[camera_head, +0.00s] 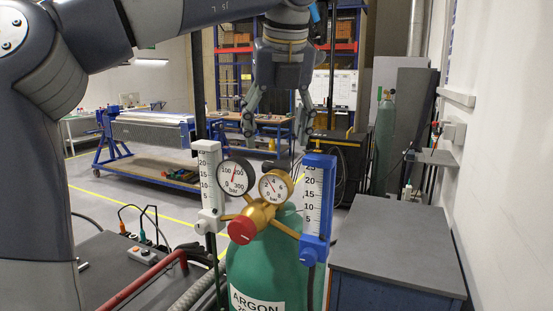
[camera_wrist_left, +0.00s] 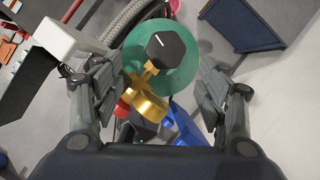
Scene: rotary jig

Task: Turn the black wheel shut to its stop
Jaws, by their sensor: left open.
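The black wheel (camera_wrist_left: 166,50) shows in the left wrist view as a faceted knob with a short white mark on its top, above the green cylinder (camera_wrist_left: 190,72). In the head view I cannot make the wheel out; the gauges stand in front of that area. The brass regulator (camera_head: 261,212) with its red knob (camera_head: 241,230) sits at the cylinder's top and also shows in the wrist view (camera_wrist_left: 148,100). My left gripper (camera_head: 277,128) points down above the cylinder, fingers spread wide and empty. In the wrist view the wheel lies between the two fingers, apart from both. My right gripper is not in view.
A white flowmeter (camera_head: 209,185) and a blue flowmeter (camera_head: 315,205) flank two round gauges (camera_head: 236,177) (camera_head: 275,186). A grey-topped cabinet (camera_head: 395,245) stands right of the cylinder (camera_head: 270,270). A dark bench with a red pipe (camera_head: 150,280) lies at the left.

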